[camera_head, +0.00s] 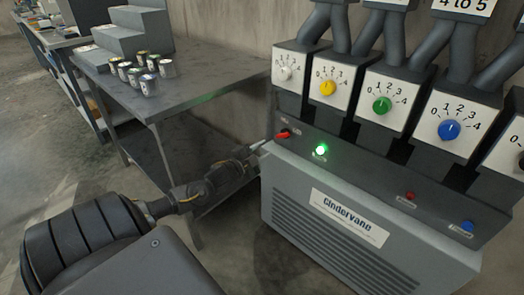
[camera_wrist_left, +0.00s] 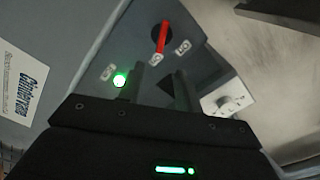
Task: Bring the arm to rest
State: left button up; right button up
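My left gripper (camera_head: 258,146) reaches in from the lower left and points at the left end of the machine's sloping front panel. In the left wrist view its two fingers (camera_wrist_left: 167,72) are apart with nothing between them. The red switch handle (camera_wrist_left: 161,38) lies just beyond the fingertips. In the head view the red switch (camera_head: 282,134) sits right of the fingertips, and I cannot tell whether they touch it. My right gripper is in neither view.
The grey Cindervane cabinet (camera_head: 345,220) stands right of my arm. A lit green lamp (camera_head: 320,150) is on its panel. Above are dials, including yellow (camera_head: 328,88), green (camera_head: 382,104) and blue (camera_head: 449,130). A metal table (camera_head: 205,82) with several small cans (camera_head: 149,85) stands behind the arm.

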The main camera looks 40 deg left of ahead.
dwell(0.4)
